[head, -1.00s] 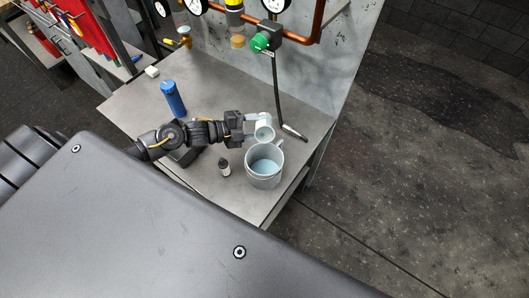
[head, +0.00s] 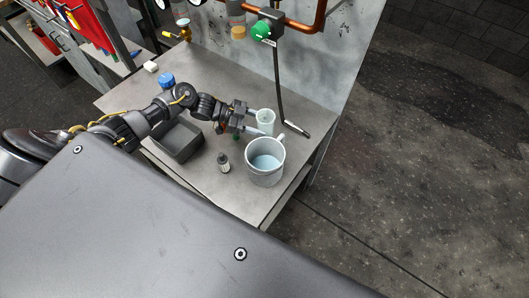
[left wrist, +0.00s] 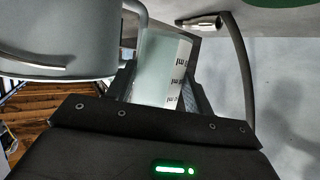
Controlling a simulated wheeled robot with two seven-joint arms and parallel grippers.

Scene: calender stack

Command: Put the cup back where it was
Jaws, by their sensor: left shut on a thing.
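The cup is a small pale translucent measuring cup (head: 266,118) with dark scale marks. It stands upright, behind the large grey jug (head: 264,168), which holds pale blue liquid. My left gripper (head: 259,122) is shut on the cup from its left side. In the left wrist view the cup (left wrist: 160,65) sits between the two fingers, and the jug (left wrist: 60,40) is close beside it at the left. I cannot tell whether the cup's base touches the table. My right gripper is not in view.
On the metal table (head: 225,195) are a small dark bottle (head: 223,162), a dark open tray (head: 178,142) and a blue-capped bottle (head: 167,80) partly behind my arm. A black hose (head: 279,90) hangs down behind the cup to a metal end (head: 296,129).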

